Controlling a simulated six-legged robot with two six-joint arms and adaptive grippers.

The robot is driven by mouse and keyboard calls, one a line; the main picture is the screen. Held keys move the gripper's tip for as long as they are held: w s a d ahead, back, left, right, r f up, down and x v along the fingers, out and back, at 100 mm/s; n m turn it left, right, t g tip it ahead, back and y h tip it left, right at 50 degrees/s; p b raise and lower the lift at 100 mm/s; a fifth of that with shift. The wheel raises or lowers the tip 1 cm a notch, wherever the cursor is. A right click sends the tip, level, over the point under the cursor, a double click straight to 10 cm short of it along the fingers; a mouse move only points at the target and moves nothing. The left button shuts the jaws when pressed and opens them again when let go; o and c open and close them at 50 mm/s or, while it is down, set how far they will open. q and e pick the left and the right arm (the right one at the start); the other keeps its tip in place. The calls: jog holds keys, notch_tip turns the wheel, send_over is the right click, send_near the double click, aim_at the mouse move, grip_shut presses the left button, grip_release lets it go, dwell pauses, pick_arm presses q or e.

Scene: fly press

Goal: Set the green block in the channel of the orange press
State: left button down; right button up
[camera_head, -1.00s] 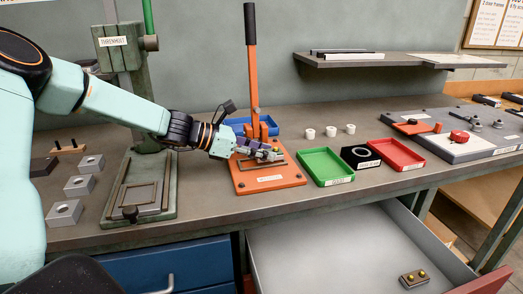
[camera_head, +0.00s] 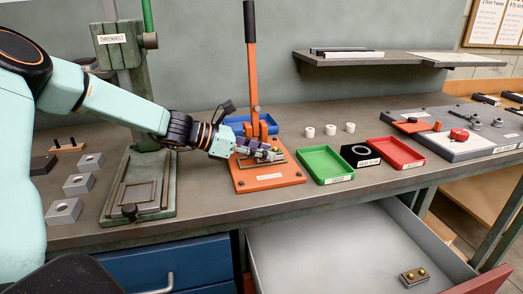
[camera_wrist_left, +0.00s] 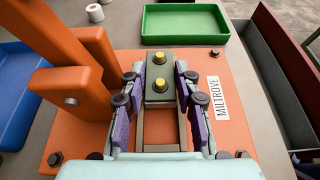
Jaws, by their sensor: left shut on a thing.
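The green block (camera_wrist_left: 160,84) is dark grey-green with two yellow knobs on top. In the left wrist view it sits upright between the purple-padded fingers of my left gripper (camera_wrist_left: 156,88), which is shut on it. The orange press has a base plate (camera_wrist_left: 225,125) labelled MILTROVE. Its channel (camera_wrist_left: 160,138) is a rectangular frame on that base, running below the block. I cannot tell whether the block touches the channel floor. In the head view my left gripper (camera_head: 264,153) is low over the press base (camera_head: 270,180) and largely hides the block. My right gripper is not in view.
The press's upright lever (camera_head: 251,60) rises behind my gripper. A green tray (camera_head: 325,165), a black holder (camera_head: 360,155) and a red tray (camera_head: 398,153) stand to the right. A blue tray (camera_head: 238,124) lies behind. An open drawer (camera_head: 340,240) holds another yellow-knobbed block (camera_head: 414,277).

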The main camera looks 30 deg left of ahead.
pick_arm(q)
jog(key=shift+f, duration=0.3)
jog(key=shift+f, duration=0.1)
dwell(1.0)
jog(key=c, duration=0.9)
grip_release()
